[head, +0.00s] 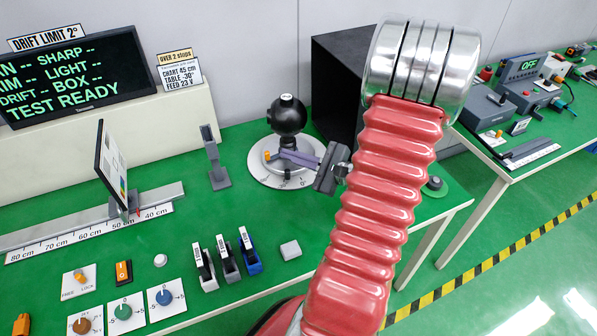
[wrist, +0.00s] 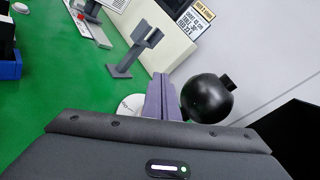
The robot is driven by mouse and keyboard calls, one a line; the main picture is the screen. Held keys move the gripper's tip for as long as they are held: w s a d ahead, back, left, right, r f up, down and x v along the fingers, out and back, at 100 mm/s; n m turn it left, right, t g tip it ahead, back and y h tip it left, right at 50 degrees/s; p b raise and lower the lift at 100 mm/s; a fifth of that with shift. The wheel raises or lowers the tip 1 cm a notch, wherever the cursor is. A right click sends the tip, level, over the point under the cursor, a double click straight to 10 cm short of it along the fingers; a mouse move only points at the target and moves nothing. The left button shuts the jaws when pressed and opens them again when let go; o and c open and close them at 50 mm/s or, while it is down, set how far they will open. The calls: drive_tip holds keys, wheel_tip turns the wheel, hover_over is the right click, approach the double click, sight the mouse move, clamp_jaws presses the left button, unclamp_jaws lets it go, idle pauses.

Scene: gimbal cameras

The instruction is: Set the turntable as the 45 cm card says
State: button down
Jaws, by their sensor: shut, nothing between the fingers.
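The turntable (head: 259,179) is a white disc with a marked rim, carrying a black ball-shaped camera (head: 287,114). An orange knob (head: 268,155) shows at its left side. The card (head: 180,72) on the ledge reads chart 45 cm, table about 30°, feed 23 V; the sign before 30 is too small to be sure of. My gripper (head: 281,153) is shut and empty, its purple fingers reaching low over the disc, tips close beside the knob; contact cannot be told. In the wrist view the fingers (wrist: 160,78) hide most of the disc, beside the black ball (wrist: 207,98).
A chart board (head: 111,165) stands on the centimetre rail at left. A grey post (head: 214,160) stands left of the turntable, a black box (head: 338,85) behind it. Switches, knobs and several coloured clips (head: 249,253) fill the front. A second bench (head: 520,150) is at right.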

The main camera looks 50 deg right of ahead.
drive_tip(key=s+d+f+n+g+h, duration=0.2)
drive_tip(key=s+n+g, duration=0.6)
drive_tip(key=n, duration=0.8)
drive_tip(key=d+g+h, duration=0.1)
drive_tip(key=d+h, duration=0.1)
drive_tip(key=d, duration=0.1)
drive_tip(key=shift+d+f+n, duration=0.15)
drive_tip(key=shift+d+n, duration=0.05)
drive_tip(key=shift+n, duration=0.1)
drive_tip(key=shift+s, duration=0.1)
drive_tip(key=x, duration=1)
drive_tip(key=shift+a, duration=0.15)
drive_tip(key=shift+w+a, duration=0.3)
drive_tip(key=shift+w, duration=0.3)
drive_tip(key=shift+w+a, duration=0.35)
drive_tip(key=shift+w, duration=0.25)
drive_tip(key=shift+w+a, duration=0.3)
drive_tip(key=shift+w, duration=0.25)
